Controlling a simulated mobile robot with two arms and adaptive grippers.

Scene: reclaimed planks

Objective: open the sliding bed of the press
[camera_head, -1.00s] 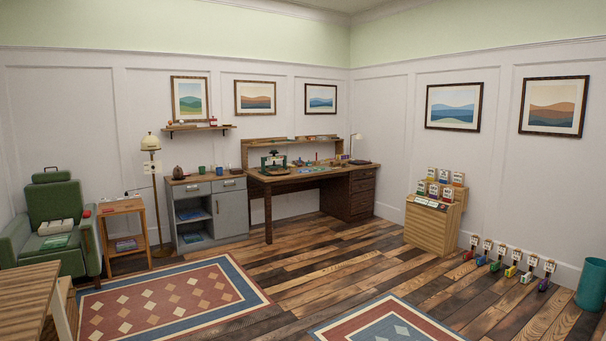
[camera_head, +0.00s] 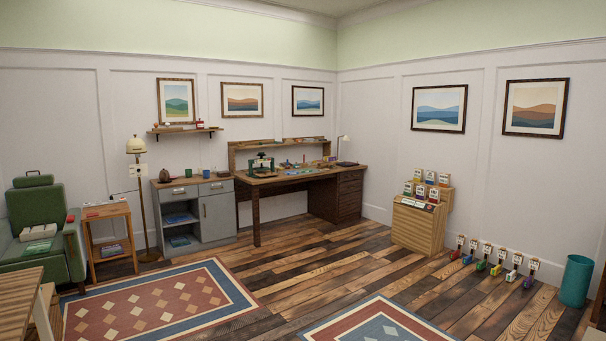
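The press (camera_head: 262,164) looks like a small dark green device on the left part of the wooden desk (camera_head: 290,178) by the far wall. It is small and far away, so I cannot tell how its sliding bed stands. Neither of my grippers shows in the head view.
A grey cabinet (camera_head: 218,215) stands left of the desk, with a floor lamp (camera_head: 137,147), a side table (camera_head: 109,211) and a green armchair (camera_head: 36,217) beyond. Two rugs (camera_head: 160,303) lie flat. A wooden display stand (camera_head: 420,226) and teal bin (camera_head: 576,281) are at right. Bare plank floor lies before the desk.

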